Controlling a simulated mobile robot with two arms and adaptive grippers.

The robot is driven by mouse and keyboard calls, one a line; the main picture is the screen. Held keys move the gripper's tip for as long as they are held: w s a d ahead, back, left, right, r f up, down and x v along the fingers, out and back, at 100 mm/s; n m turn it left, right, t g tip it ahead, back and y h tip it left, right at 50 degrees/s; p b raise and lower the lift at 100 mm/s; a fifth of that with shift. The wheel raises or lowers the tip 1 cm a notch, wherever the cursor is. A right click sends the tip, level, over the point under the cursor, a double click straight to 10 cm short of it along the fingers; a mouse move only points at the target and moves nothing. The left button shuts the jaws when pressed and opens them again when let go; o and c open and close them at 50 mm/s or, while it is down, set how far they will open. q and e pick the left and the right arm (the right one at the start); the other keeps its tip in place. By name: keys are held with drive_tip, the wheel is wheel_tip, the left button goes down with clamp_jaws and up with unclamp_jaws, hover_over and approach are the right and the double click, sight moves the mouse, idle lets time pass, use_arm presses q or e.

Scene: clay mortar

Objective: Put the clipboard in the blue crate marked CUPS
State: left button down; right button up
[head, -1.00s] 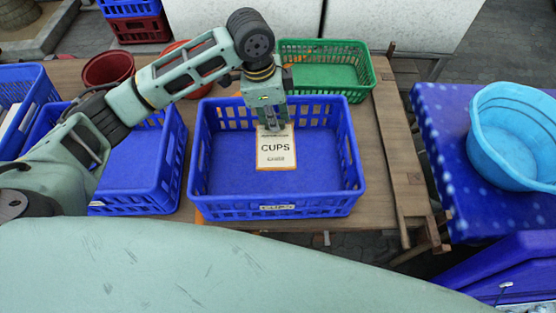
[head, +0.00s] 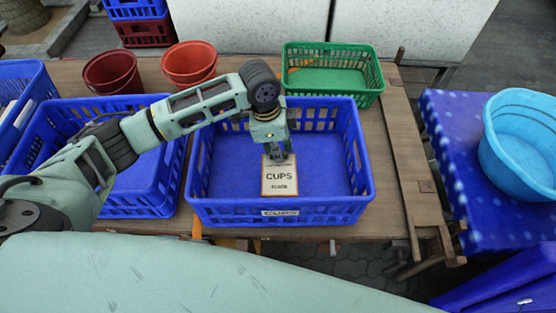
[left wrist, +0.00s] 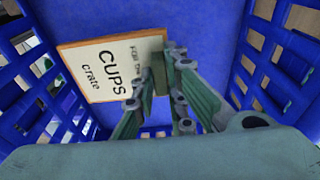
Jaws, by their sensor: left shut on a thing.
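The clipboard (head: 280,183) is a small tan-edged board with a white sheet reading "CUPS" and "crate". It also shows in the left wrist view (left wrist: 108,72). My left gripper (head: 278,157) is shut on its upper edge and holds it within the walls of the blue crate (head: 328,212), which bears a "CUPS" label on its front. In the left wrist view the fingers (left wrist: 160,75) meet at the board's edge, with the crate's blue floor behind. I cannot tell whether the board touches the floor. My right gripper is not in view.
Another blue crate (head: 150,205) stands close on the left. A green basket (head: 372,98) and red buckets (head: 190,62) stand behind. On the right, a light blue tub (head: 525,140) sits on a dotted blue cloth (head: 450,155). The crate's slatted walls surround my gripper.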

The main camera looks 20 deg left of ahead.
use_arm(q)
drive_tip(key=shift+f, duration=2.3)
drive_tip(key=c, duration=1.8)
unclamp_jaws()
drive_tip(key=shift+o, duration=0.2)
drive_tip(key=r, duration=0.4)
drive_tip(key=a+r, duration=0.1)
drive_tip(key=r, duration=0.7)
drive_tip(key=shift+s+a, duration=0.3)
drive_tip(key=shift+a, duration=0.05)
